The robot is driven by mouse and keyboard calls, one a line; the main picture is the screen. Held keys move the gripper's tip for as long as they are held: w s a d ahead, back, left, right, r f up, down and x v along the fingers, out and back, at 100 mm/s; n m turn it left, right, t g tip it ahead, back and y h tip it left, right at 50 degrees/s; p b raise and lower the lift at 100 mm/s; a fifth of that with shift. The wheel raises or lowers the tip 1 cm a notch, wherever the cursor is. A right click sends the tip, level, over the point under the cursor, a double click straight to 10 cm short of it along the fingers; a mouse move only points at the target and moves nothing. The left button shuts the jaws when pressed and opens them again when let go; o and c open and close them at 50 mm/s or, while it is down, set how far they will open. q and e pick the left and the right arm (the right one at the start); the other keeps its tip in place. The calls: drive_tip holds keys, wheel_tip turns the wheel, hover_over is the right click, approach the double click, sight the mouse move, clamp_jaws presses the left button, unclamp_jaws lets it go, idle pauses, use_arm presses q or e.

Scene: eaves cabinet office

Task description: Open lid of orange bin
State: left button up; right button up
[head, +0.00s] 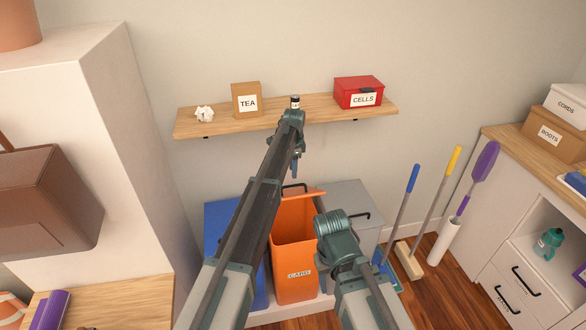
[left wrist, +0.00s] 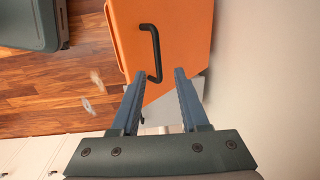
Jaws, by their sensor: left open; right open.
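The orange bin (head: 293,268), labelled CARD, stands between a blue bin and a grey bin under the shelf. Its inside shows from above. Its orange lid (head: 308,194) is raised and seen nearly edge-on at the back. The lid's black handle (head: 294,186) is just behind that edge. My left gripper (head: 295,168) points down near the handle. In the left wrist view the left gripper (left wrist: 160,73) is open and empty, with the handle (left wrist: 154,48) in front of its fingertips, apart from them. The lid (left wrist: 188,35) fills the upper middle there. My right gripper's fingers are hidden.
The blue bin (head: 220,220) and grey bin (head: 350,196) flank the orange one. The shelf (head: 215,120) above carries a tea box (head: 246,99) and a red box (head: 358,92). Brooms (head: 437,205) stand to the right. A white pillar (head: 125,150) is at left.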

use_arm(q)
wheel_tip(320, 180, up, 6)
drive_tip(key=p, duration=0.4)
drive_tip(key=shift+s+p, duration=0.15)
drive_tip(key=shift+p, duration=0.2)
use_arm(e)
wheel_tip(320, 180, up, 6)
drive_tip(key=shift+f, duration=0.1)
use_arm(q)
drive_tip(key=shift+f, duration=0.1)
drive_tip(key=shift+c, duration=0.3)
